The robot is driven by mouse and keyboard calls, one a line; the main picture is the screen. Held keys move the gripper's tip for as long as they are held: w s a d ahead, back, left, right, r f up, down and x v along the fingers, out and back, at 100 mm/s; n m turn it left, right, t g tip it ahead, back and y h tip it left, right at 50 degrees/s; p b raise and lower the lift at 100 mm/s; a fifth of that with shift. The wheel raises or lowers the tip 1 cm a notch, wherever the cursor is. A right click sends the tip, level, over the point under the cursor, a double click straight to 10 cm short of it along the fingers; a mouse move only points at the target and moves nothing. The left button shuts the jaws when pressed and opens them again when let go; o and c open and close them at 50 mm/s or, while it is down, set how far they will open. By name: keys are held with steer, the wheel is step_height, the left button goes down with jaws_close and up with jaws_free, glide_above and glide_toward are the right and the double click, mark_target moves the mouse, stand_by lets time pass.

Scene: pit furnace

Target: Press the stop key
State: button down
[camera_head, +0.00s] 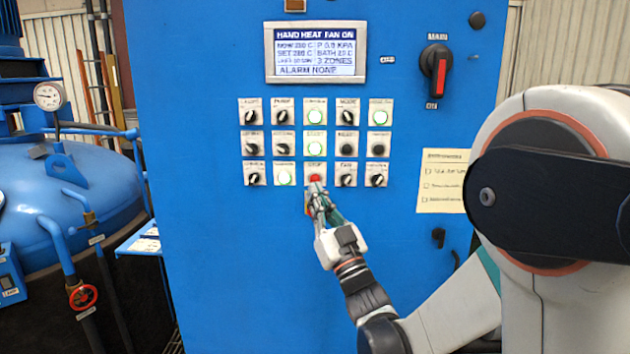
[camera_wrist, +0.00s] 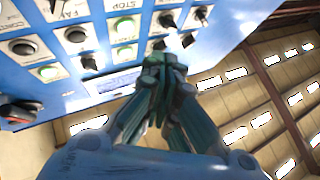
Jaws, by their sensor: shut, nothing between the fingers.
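The stop key (camera_head: 315,179) is a red button in the bottom row of the blue cabinet's key panel, under a label reading STOP. My gripper (camera_head: 317,190) is shut and empty, with its fingertips just below the red button and covering its lower edge. I cannot tell whether they touch it. In the wrist view my gripper (camera_wrist: 165,62) points up along the panel with its fingers together. The red button does not show there.
A display (camera_head: 316,52) reading HAND HEAT FAN ON and ALARM NONE is above. A red-handled main switch (camera_head: 438,72) and a paper note (camera_head: 443,180) are to the right. A blue vessel (camera_head: 60,200) stands left.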

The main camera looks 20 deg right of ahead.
steer(key=w+d, duration=0.2)
steer(key=w, duration=0.6)
steer(key=shift+w+d, duration=0.15)
steer(key=shift+d, duration=0.2)
steer(key=shift+w, duration=0.1)
stand_by(1.2)
steer(key=shift+w+d, duration=0.15)
steer(key=shift+w, duration=0.15)
steer(key=shift+w+d, duration=0.1)
steer(key=shift+w, duration=0.25)
stand_by(0.6)
steer(key=shift+s, duration=0.1)
steer(key=shift+s+a, duration=0.25)
steer(key=shift+s, duration=0.4)
steer(key=s, duration=0.1)
steer(key=s+a, duration=0.1)
steer(key=s, duration=0.2)
steer(key=shift+s+a+b, duration=0.3)
steer(key=shift+s, duration=0.1)
stand_by(0.3)
